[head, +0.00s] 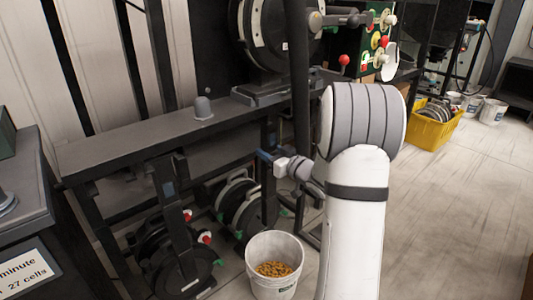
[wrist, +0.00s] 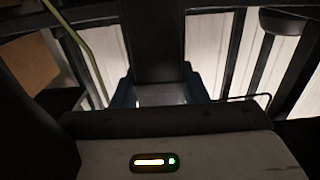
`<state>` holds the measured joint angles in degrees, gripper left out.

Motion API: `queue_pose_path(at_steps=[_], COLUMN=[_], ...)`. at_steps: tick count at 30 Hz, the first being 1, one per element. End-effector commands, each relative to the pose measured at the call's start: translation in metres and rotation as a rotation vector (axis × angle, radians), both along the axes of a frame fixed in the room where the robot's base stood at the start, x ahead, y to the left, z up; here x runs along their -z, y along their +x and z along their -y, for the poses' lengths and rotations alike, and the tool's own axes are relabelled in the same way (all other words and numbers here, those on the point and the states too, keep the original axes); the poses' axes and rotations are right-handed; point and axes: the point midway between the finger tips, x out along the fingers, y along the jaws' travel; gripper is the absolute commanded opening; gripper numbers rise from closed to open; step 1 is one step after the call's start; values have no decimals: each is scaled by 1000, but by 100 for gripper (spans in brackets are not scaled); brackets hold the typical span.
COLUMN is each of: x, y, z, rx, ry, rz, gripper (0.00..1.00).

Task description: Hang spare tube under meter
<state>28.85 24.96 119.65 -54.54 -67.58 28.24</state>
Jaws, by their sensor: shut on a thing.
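My gripper (head: 266,156) is at the lower front of the dark bench frame, with its blue fingertips pointing left. In the wrist view its two blue fingers (wrist: 160,98) close on a dark, straight-sided piece (wrist: 158,45), which looks like the spare tube. In the head view the held piece is hard to tell from the dark frame behind it. The large round meter (head: 268,30) with a pale ring stands on the bench, above and behind my gripper. The place under the meter is partly hidden by a dark post and my arm.
A white bucket (head: 275,279) of orange-brown seeds stands on the floor below my gripper. Dark disc units (head: 240,207) sit under the bench (head: 140,142). A dark cabinet (head: 28,185) is at the left. A yellow crate (head: 431,132) stands right, beside open floor.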

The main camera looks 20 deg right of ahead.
Motion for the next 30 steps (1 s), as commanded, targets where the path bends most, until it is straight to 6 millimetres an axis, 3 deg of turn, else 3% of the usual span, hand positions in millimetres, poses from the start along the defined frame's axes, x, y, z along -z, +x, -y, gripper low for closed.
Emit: queue_pose_path(at_steps=[26, 27, 30], x=[11, 10, 10], y=[0, 0, 0], z=[1, 1, 1], rx=[1, 1, 2], ry=[0, -1, -1], rz=[1, 1, 1], gripper=[0, 41, 50])
